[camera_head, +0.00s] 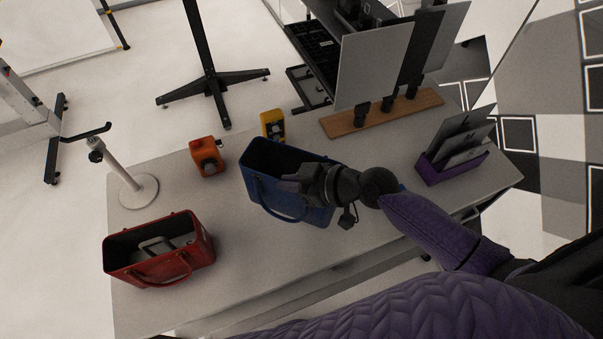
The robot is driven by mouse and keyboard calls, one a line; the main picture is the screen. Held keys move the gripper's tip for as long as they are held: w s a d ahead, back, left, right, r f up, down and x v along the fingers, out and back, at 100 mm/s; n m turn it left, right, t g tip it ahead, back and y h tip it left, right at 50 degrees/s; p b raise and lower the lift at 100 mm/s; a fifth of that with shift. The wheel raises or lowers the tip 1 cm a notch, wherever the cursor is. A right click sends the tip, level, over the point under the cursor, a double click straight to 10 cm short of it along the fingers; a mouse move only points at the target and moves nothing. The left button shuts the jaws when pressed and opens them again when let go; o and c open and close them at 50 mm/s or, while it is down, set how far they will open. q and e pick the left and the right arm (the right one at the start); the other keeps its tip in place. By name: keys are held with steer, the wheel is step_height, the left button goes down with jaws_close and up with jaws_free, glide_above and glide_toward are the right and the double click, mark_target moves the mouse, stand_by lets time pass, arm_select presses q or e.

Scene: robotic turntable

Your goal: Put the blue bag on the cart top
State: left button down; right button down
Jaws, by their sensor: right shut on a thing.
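The blue bag (262,158) is an open-topped tote at the middle of the grey table top (320,255) in the head view. My right gripper (296,184) reaches in from the right and is shut on the bag near its right side and handle. The gripper hides part of the bag's front and rim. I cannot tell whether the bag's base touches the surface. I cannot tell for sure which surface is the cart top. My left gripper is not in view.
A red bag (190,230) stands at the left front, below a white stand (130,185). An orange box (206,157) and a yellow device (273,124) are behind the blue bag. A wooden rack (345,123) and purple holder (432,174) are to the right. The front middle is clear.

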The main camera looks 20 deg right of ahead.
mark_target(294, 217)
step_height(294, 217, down, 10)
steer(key=b, duration=0.4)
steer(key=shift+s+d+r, duration=0.1)
steer(key=c, duration=0.8)
jaws_free()
